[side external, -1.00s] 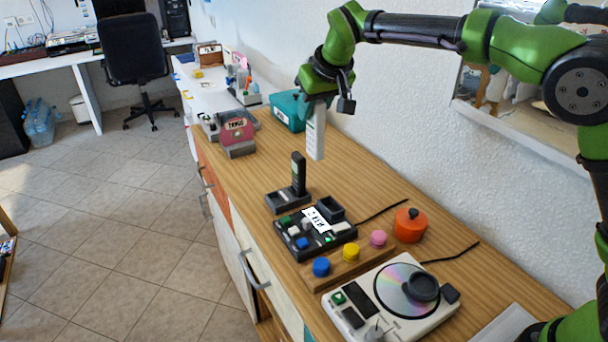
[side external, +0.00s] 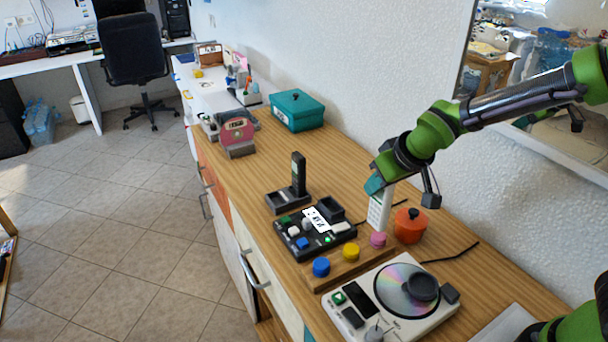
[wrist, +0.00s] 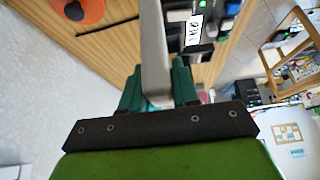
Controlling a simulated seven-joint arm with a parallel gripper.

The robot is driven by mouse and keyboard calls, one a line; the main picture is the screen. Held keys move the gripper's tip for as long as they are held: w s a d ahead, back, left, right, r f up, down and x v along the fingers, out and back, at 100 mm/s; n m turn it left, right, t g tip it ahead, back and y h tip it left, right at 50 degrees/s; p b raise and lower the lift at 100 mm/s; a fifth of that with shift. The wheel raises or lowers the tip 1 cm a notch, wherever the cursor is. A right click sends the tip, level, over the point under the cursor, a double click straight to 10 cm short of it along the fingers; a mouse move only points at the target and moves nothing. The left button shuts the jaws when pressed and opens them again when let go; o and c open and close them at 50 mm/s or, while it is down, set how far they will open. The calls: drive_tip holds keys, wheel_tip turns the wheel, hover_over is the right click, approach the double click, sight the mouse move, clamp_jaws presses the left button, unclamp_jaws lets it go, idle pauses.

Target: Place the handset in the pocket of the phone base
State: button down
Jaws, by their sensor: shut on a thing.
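My gripper (side external: 379,187) is shut on a white handset (side external: 380,212) with a keypad, hanging upright below it. The wrist view also shows my gripper (wrist: 158,92) with the handset (wrist: 153,45) between its fingers. The handset is above the counter, near the orange pot; its lower end is partly hidden behind the pink knob. A black keyed unit (side external: 317,243) with a white label, green light and raised dark pocket (side external: 330,208) stands left of it. Behind that unit, a dark cradle (side external: 287,203) holds a black upright handset (side external: 299,174). Which unit is the phone base is unclear.
An orange pot (side external: 410,226) is close to the held handset. A wooden strip with blue (side external: 321,267), yellow (side external: 351,252) and pink (side external: 378,240) knobs lies in front. A disc player (side external: 392,300) is nearer. A teal box (side external: 297,110) stands farther back.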

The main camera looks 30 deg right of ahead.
drive_tip(key=w+a+f, duration=0.1)
drive_tip(key=w+f, duration=0.1)
drive_tip(key=w, duration=0.5)
drive_tip(key=w+a+f, duration=0.1)
drive_tip(key=w+f, duration=0.1)
drive_tip(key=w, duration=0.4)
drive_tip(key=shift+w+a+f, duration=0.25)
drive_tip(key=shift+w+f, duration=0.1)
drive_tip(key=shift+f, duration=0.05)
drive_tip(key=shift+f, duration=0.2)
drive_tip(key=c, duration=0.8)
unclamp_jaws()
drive_tip(key=shift+c, duration=0.2)
